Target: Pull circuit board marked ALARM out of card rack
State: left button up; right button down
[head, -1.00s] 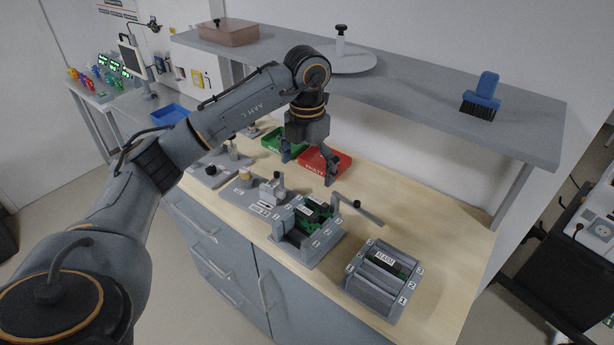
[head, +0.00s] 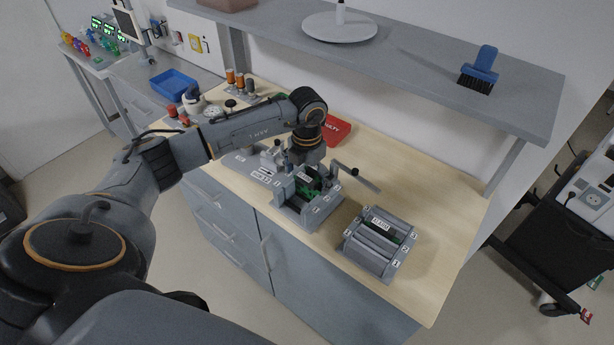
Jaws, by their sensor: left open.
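A grey card rack (head: 325,208) stands mid-bench with green circuit boards (head: 312,190) in it; their labels are partly hidden and too small to read. A second grey rack (head: 368,262) stands to its right with numbered slots. It holds a green board with a white label (head: 380,222); the print is small and may read ALARM. My left gripper (head: 307,172) is open over the back of the middle rack, pointing down close to its boards. Its fingertips are partly hidden, and I cannot tell whether they touch a board. My right gripper is not in view.
A lever with a dark knob (head: 355,172) lies right of the middle rack. A red tray (head: 335,129) is behind the wrist. A grey shelf (head: 420,85) with a blue brush (head: 480,70) overhangs the back. The bench (head: 440,205) is bare at right.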

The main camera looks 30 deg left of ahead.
pick_arm(q)
jog(key=shift+c, duration=0.2)
jog(key=c, duration=0.9)
jog(key=shift+c, duration=0.2)
jog(key=shift+r, duration=0.15)
jog(key=shift+c, duration=0.3)
jog(key=shift+s+d+r, duration=0.1)
jog(key=shift+s, duration=0.1)
jog(key=c, duration=0.5)
jog(key=shift+w+r+p, duration=0.15)
jog(key=shift+r+p, duration=0.15)
jog(key=shift+p, duration=0.15)
jog(key=shift+r+p, duration=2.55)
jog(key=shift+r, duration=1.9)
jog(key=shift+c, duration=0.3)
